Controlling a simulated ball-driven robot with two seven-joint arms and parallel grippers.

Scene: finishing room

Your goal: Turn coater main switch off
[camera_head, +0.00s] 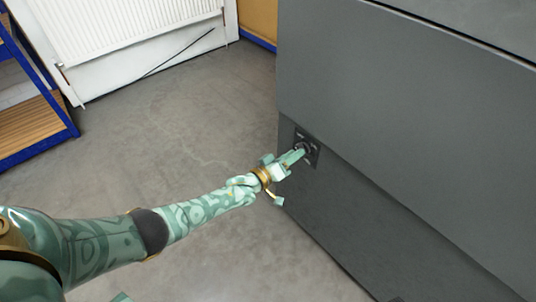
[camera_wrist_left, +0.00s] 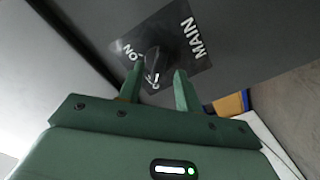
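The coater's main switch is a black rotary knob (camera_wrist_left: 154,60) on a dark square plate (camera_wrist_left: 190,62), lettered MAIN and ON; another label below the knob is partly hidden. In the head view the switch plate (camera_head: 314,155) sits low on the coater's grey side (camera_head: 400,80), near its left edge. My left gripper (camera_head: 300,151) is at the plate. In the left wrist view its two green fingers (camera_wrist_left: 158,74) are spread on either side of the knob, with a visible gap at the right finger. Whether the left finger touches the knob is unclear. My right gripper is not visible.
A blue-framed shelf with wooden boards (camera_head: 30,125) stands at the left. A white radiator (camera_head: 130,30) is on the back wall. The grey floor (camera_head: 190,120) between the shelf and the coater is clear.

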